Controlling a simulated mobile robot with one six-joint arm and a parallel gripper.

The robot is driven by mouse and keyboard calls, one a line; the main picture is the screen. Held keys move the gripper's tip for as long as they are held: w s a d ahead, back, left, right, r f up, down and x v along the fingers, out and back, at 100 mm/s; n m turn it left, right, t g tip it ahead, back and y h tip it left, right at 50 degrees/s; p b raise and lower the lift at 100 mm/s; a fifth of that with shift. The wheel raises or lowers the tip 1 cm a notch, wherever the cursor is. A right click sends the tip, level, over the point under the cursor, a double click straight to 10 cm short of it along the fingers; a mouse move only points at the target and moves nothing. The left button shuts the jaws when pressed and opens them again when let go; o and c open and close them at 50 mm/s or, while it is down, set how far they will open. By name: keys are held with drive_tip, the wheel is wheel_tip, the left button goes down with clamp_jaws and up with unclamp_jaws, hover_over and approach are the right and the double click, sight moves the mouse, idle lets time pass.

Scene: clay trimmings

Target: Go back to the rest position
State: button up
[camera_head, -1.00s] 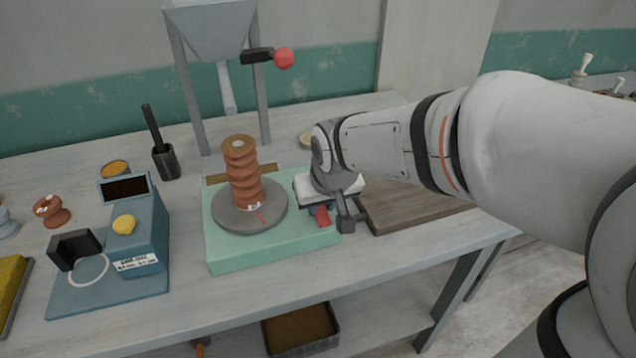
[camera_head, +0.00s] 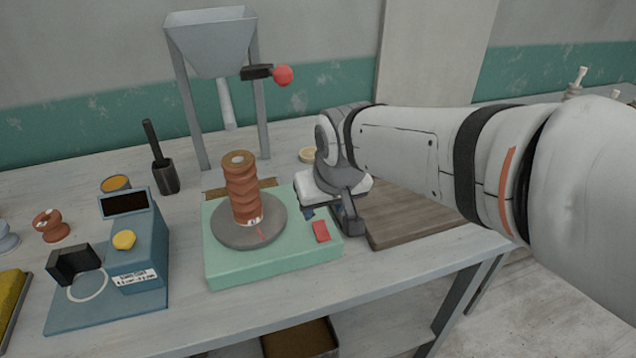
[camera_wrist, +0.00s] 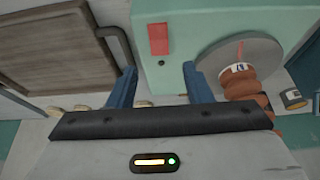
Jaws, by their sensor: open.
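My gripper (camera_head: 330,218) is open and empty. It hangs over the right end of the green turntable base (camera_head: 235,272), above and beside the red button (camera_head: 320,232). In the wrist view its two blue fingers (camera_wrist: 158,76) are spread apart with nothing between them; the red button (camera_wrist: 159,39) shows beyond them. A ridged reddish-brown clay column (camera_head: 243,195) stands upright on the grey disc (camera_head: 235,235), left of my gripper and apart from it. It also shows in the wrist view (camera_wrist: 243,87).
A grey hopper (camera_head: 212,45) on legs, with a red-knobbed lever (camera_head: 283,75), stands behind the turntable. A wooden board (camera_head: 420,228) lies right of my gripper. A blue device (camera_head: 140,250) with a yellow button stands left. The table's front edge is clear.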

drive_tip(key=shift+v, duration=0.95)
drive_tip(key=s+d+f+m+g+h+p, duration=0.1)
drive_tip(key=s+d+m+p, duration=0.2)
drive_tip(key=s+d, duration=0.6)
drive_tip(key=shift+s+d+f+g+p, duration=0.25)
drive_tip(key=shift+s+d+g+p, duration=0.15)
drive_tip(key=shift+d+p, duration=0.65)
